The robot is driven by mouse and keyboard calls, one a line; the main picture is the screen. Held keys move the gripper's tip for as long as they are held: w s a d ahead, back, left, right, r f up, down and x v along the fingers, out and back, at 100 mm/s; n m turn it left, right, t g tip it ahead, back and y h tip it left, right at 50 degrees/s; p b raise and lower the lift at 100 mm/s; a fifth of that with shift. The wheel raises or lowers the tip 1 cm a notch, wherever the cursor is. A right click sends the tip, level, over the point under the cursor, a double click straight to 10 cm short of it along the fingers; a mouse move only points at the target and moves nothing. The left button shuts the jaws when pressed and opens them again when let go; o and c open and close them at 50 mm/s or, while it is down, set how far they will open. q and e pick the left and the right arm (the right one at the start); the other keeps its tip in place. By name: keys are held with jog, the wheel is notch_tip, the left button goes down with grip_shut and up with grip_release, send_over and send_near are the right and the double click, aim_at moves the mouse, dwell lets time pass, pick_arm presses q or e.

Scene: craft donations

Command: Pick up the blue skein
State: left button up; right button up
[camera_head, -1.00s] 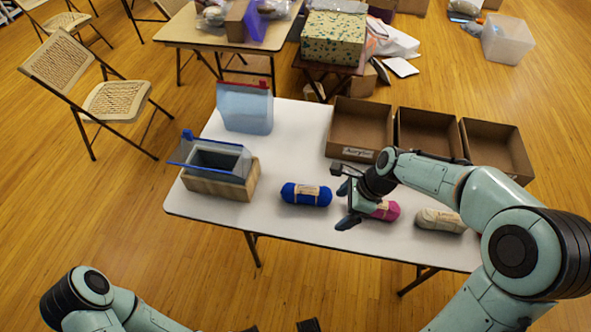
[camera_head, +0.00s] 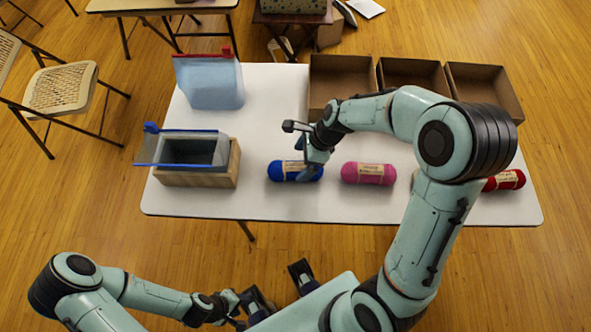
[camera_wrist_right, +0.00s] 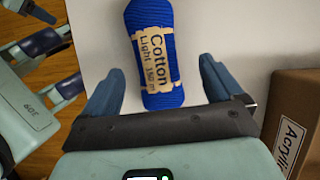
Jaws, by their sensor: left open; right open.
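The blue skein (camera_head: 284,171) lies on the white table, left of the pink skein (camera_head: 368,174). It also shows in the right wrist view (camera_wrist_right: 150,25), with a paper band reading "Cotton Light". My right gripper (camera_head: 308,172) is at the right part of the blue skein and hides some of it. In the right wrist view my right gripper (camera_wrist_right: 158,78) is open, with the skein's near end between its fingers and a gap on each side. My left gripper (camera_head: 278,286) is open and empty, in front of the table's near edge.
Three open cardboard boxes (camera_head: 341,113) stand along the back; one shows an "Acrylic" label (camera_wrist_right: 288,148) in the wrist view. A red skein (camera_head: 506,180) lies at right, partly behind my arm. A lidded bin in a wooden crate (camera_head: 200,179) and a translucent blue container (camera_head: 212,85) stand left.

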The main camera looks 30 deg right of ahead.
aim_at(299, 166)
jog(key=b+x, duration=0.1)
jog(key=x, duration=0.4)
jog(key=shift+s+a+f, duration=0.15)
jog(key=shift+s, duration=0.05)
jog(key=c, duration=1)
